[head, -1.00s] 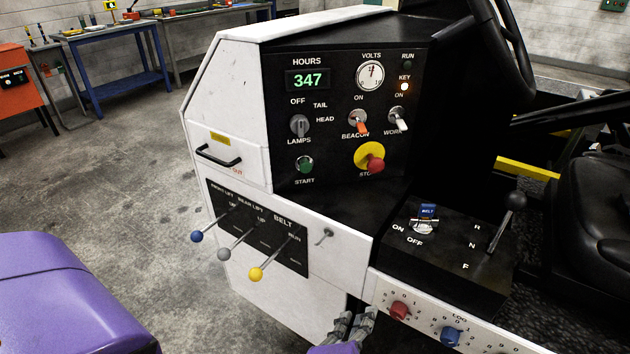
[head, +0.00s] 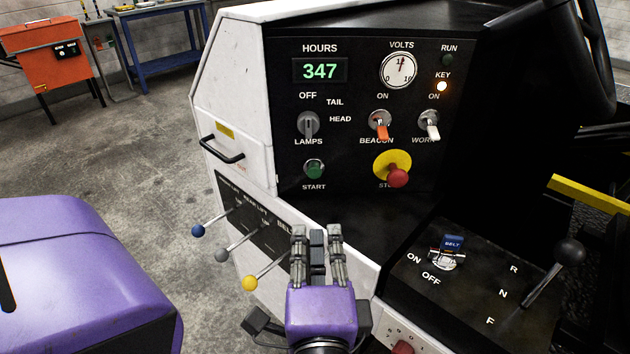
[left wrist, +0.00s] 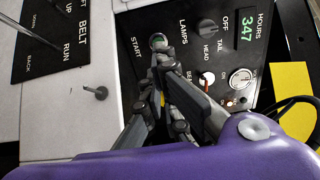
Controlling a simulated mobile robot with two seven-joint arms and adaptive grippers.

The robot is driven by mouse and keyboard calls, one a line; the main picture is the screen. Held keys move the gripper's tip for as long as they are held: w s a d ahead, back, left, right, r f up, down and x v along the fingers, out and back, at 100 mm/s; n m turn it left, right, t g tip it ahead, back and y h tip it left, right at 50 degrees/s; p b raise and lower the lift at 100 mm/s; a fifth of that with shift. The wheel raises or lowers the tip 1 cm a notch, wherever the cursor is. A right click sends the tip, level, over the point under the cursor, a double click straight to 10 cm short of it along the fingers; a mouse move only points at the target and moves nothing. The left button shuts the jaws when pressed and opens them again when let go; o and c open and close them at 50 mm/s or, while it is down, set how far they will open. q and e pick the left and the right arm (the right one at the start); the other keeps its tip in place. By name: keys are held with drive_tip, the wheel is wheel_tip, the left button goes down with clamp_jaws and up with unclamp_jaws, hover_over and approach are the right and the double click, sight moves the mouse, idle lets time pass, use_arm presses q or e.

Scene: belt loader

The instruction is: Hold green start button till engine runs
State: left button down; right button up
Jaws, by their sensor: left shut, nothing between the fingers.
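The green start button (head: 314,169) is on the black panel, lower left, above the label START. It also shows in the left wrist view (left wrist: 158,41), just beyond my fingertips. My left gripper (head: 317,235) is purple with grey fingers. It is shut and empty, below the button in the head view and apart from it as far as I can tell. The fingers also show in the left wrist view (left wrist: 160,68). The RUN lamp (head: 448,60) is dark. The KEY lamp (head: 442,86) glows amber. My right gripper is not in view.
A red stop knob (head: 398,178) on a yellow disc sits right of the button. Levers with blue (head: 198,231), grey (head: 222,255) and yellow (head: 250,283) knobs stick out at lower left. A blue belt switch (head: 452,243) is on the right console.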

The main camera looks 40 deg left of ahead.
use_arm(q)
drive_tip(key=p, duration=0.1)
approach(314, 172)
drive_tip(key=p+x, duration=0.1)
drive_tip(key=x, duration=0.4)
drive_tip(key=shift+w+a, duration=0.15)
drive_tip(key=shift+w, duration=0.1)
drive_tip(key=shift+w+a, duration=0.4)
drive_tip(key=shift+w, duration=0.05)
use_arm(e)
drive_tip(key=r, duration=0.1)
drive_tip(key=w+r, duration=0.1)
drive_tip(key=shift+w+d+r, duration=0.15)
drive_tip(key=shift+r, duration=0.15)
